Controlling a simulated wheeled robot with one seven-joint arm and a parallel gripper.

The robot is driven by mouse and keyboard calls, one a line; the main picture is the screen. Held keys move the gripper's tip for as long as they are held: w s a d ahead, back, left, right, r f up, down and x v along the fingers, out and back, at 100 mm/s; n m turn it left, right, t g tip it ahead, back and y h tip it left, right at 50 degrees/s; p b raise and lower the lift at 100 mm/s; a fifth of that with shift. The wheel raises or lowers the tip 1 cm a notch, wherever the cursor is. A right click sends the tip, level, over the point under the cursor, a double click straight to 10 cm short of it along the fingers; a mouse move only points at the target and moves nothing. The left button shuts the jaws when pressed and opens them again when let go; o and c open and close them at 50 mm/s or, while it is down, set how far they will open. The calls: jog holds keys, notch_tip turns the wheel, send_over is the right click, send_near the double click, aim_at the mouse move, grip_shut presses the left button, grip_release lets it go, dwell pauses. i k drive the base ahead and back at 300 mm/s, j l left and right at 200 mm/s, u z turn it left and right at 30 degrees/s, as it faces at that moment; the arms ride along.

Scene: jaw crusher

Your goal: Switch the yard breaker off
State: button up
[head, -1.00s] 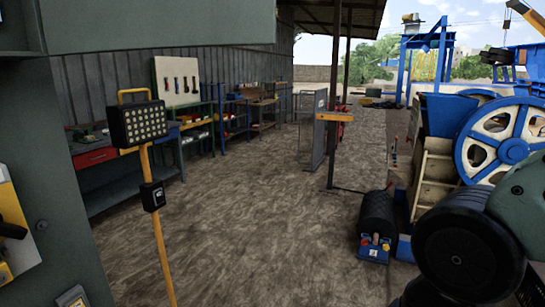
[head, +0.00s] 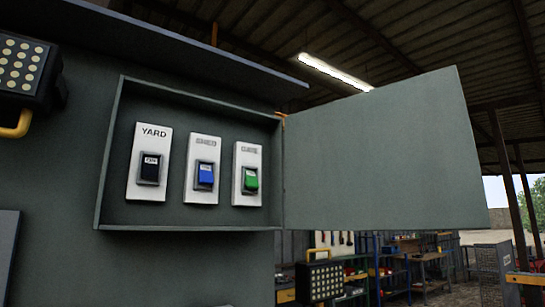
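The yard breaker (head: 149,167) is a black rocker switch on a white plate marked YARD. It is the leftmost of three switches in an open grey box on a grey wall. Its rocker carries a small label that looks like "ON". Beside it are a blue switch (head: 204,175) and a green switch (head: 250,180) on white plates with blurred labels. The box door (head: 380,160) is swung open to the right. My gripper does not show in the head view now.
A work lamp (head: 22,65) hangs at the upper left and another lamp (head: 320,281) stands below the door. Shelves and benches (head: 400,270) line the back right. A roof edge (head: 190,35) juts out above the box. The space before the switches looks clear.

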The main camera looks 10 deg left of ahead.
aim_at(150, 168)
jog(key=i+l+u, duration=0.1)
jog(key=u, duration=0.35)
jog(key=i+l+u, duration=0.1)
jog(key=l+u, duration=0.2)
jog(key=u, duration=0.15)
jog(key=l+u, duration=0.2)
jog(key=u, duration=0.2)
jog(key=l+u, duration=0.25)
jog(key=u, duration=0.2)
jog(key=l+u, duration=0.3)
jog(key=u, duration=0.15)
jog(key=k+l+u, duration=0.15)
jog(key=l, duration=0.3)
jog(key=k+l+u, duration=0.1)
jog(key=l, duration=0.35)
jog(key=k+l+u, duration=0.15)
jog(key=l, duration=0.3)
jog(key=k+l+u, duration=0.15)
jog(key=l, duration=0.25)
jog(key=k+l+u, duration=0.15)
jog(key=l, duration=0.25)
jog(key=k+l+u, duration=0.1)
jog(key=k+l, duration=0.35)
jog(key=l, duration=0.15)
jog(key=k+l, duration=0.15)
jog(key=l, duration=0.25)
jog(key=i+j+u, duration=0.25)
jog(key=i+j, duration=0.9)
jog(key=i, duration=0.15)
